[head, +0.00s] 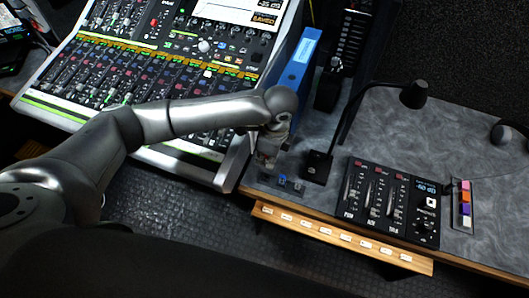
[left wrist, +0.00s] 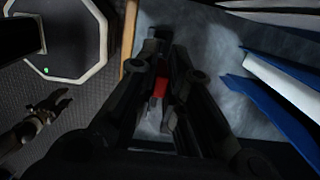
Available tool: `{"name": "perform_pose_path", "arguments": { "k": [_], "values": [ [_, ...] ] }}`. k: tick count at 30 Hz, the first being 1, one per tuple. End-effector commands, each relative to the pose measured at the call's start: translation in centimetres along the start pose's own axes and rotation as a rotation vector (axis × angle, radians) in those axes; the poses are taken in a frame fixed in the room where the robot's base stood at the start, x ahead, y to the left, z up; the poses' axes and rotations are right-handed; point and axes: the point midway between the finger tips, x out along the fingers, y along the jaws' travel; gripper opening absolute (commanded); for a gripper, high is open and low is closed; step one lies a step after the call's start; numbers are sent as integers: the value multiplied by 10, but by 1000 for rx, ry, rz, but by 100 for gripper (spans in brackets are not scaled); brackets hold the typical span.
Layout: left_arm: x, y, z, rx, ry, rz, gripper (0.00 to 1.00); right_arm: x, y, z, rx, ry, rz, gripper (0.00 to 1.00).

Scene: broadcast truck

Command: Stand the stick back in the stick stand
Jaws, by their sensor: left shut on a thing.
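My left gripper (head: 267,160) reaches down over the near edge of the grey desk, between the mixing console and the gooseneck microphone's base. In the left wrist view it (left wrist: 160,100) is shut on a small red stick (left wrist: 160,88), partly hidden by the dark fingers.
A blue binder (head: 296,62) stands behind the gripper. The gooseneck microphone (head: 317,168) and a black control panel (head: 388,203) are to the right. A tray with coloured pieces (head: 463,222) lies further right. The mixing console (head: 130,75) fills the left.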

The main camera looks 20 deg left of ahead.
Motion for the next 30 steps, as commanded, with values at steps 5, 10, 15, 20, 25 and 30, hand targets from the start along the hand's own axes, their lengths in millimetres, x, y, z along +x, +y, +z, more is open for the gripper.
{"name": "perform_pose_path", "arguments": {
  "k": [5, 10, 15, 20, 25, 30],
  "values": [
    [0, 0, 0, -1, 0, 1, 0, 0, -5, -7, -1, 11, -6, 40],
    [-2, 0, 1, -1, 0, 1, 0, -5, -2, -7, -2, 10, -2, 40],
    [0, 1, 0, 0, 0, 2, 0, -13, 4, -5, -3, 6, 5, 40],
    [18, 0, -2, -1, -1, 2, 0, -3, 7, -1, -2, 1, 8, 40],
    [35, 0, -4, -1, 0, 1, 0, 4, 7, 1, -1, -1, 9, 40],
    [50, 0, -6, -2, 0, 1, 0, 10, 7, 2, -1, -1, 8, 40]
  ]
}}
